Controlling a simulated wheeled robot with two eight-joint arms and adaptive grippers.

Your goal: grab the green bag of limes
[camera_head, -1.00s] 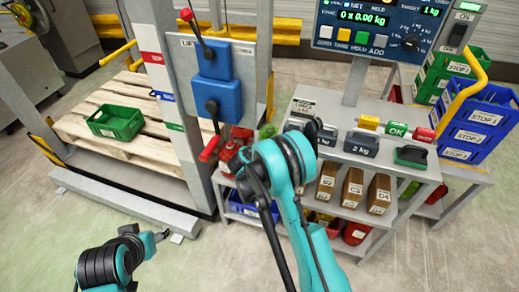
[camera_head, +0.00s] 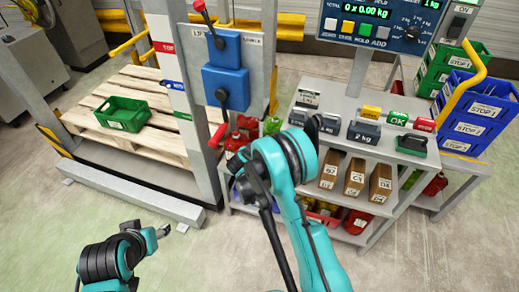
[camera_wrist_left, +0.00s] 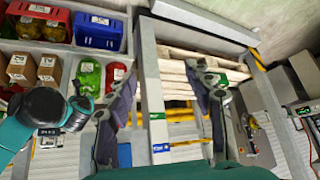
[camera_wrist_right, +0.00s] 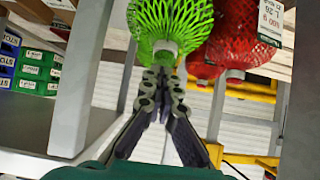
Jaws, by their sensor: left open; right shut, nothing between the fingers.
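The green mesh bag (camera_wrist_right: 170,22) fills the top middle of the right wrist view, with a pale clip at its neck. My right gripper (camera_wrist_right: 164,74) is shut and empty, its tips right at that clip; I cannot tell if they touch.
A grey post (camera_wrist_right: 85,75) stands left of my right gripper. In the head view a shelf unit (camera_head: 340,115) holds weights and brown boxes. A green crate (camera_head: 122,113) sits on a pallet. Floor in front is clear.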

